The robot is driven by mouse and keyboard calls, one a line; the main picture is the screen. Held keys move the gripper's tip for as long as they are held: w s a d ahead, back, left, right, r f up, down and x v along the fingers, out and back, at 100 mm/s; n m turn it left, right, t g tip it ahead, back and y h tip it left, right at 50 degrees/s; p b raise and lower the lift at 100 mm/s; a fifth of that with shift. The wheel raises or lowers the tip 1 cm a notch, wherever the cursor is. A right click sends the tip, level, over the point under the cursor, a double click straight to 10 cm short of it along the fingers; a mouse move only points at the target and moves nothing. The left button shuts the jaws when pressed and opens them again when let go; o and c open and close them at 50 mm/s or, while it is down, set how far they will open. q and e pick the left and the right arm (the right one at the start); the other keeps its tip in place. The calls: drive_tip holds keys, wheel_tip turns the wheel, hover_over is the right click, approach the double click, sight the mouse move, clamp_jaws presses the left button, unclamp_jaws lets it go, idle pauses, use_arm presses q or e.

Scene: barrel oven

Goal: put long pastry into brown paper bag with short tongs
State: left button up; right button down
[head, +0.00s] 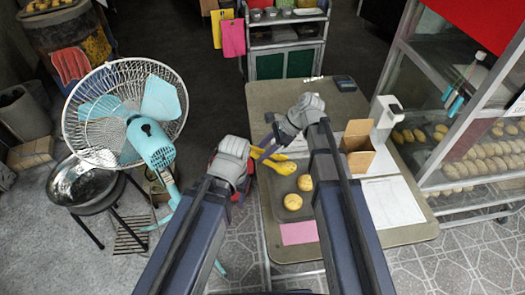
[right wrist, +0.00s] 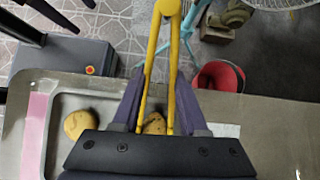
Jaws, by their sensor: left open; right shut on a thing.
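Yellow tongs (right wrist: 168,40) are held between the purple fingers of my right gripper (right wrist: 156,100), their joined end pointing up in the right wrist view. In the head view, my right gripper (head: 272,148) is over the left side of the table, and yellow tong parts (head: 258,178) show near it. My left gripper (head: 240,160) is open beside the table's left edge, close to the tongs; its fingers are mostly hidden. Two golden pastries (head: 292,202) (head: 305,183) lie on the dark tray; neither looks clearly long. The brown paper bag (head: 357,160) stands upright and open right of the tray.
The table (head: 405,235) also holds a white dispenser (head: 385,117), white paper and pink paper (head: 298,233). A glass case of pastries (head: 480,150) stands right. A fan (head: 125,115) and a metal bowl (head: 85,180) stand left. A red bucket (right wrist: 218,77) is beside the table.

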wheel_tip(320, 180, up, 12)
drive_tip(key=p, duration=1.1)
drive_tip(key=shift+p, duration=0.35)
